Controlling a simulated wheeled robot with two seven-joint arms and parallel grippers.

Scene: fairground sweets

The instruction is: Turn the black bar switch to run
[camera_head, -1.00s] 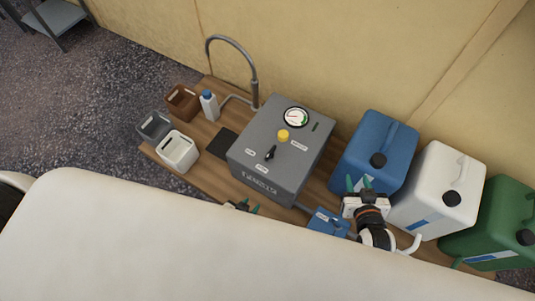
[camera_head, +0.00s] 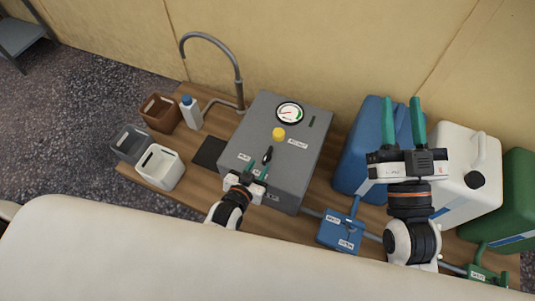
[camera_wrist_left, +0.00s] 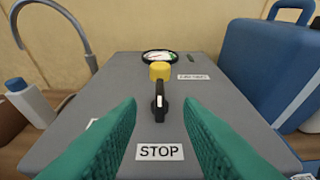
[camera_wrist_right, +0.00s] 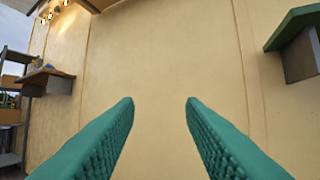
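The black bar switch (camera_head: 267,155) sits on the top of the grey machine box (camera_head: 307,140), below a yellow knob (camera_head: 278,134). In the left wrist view the black bar switch (camera_wrist_left: 159,102) points roughly up and down, with a STOP label (camera_wrist_left: 160,152) below it. My left gripper (camera_head: 257,172) is open just in front of the switch; its green fingers lie either side of the STOP label and do not touch the switch. My right gripper (camera_head: 403,122) is open and empty, raised above the blue canister (camera_head: 352,172).
A round gauge (camera_head: 290,113) is on the box. A curved tap (camera_head: 238,75) and a small bottle (camera_head: 190,112) stand left of it. White (camera_head: 465,185) and green (camera_head: 518,195) canisters stand right. A blue valve box (camera_head: 341,231) lies in front.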

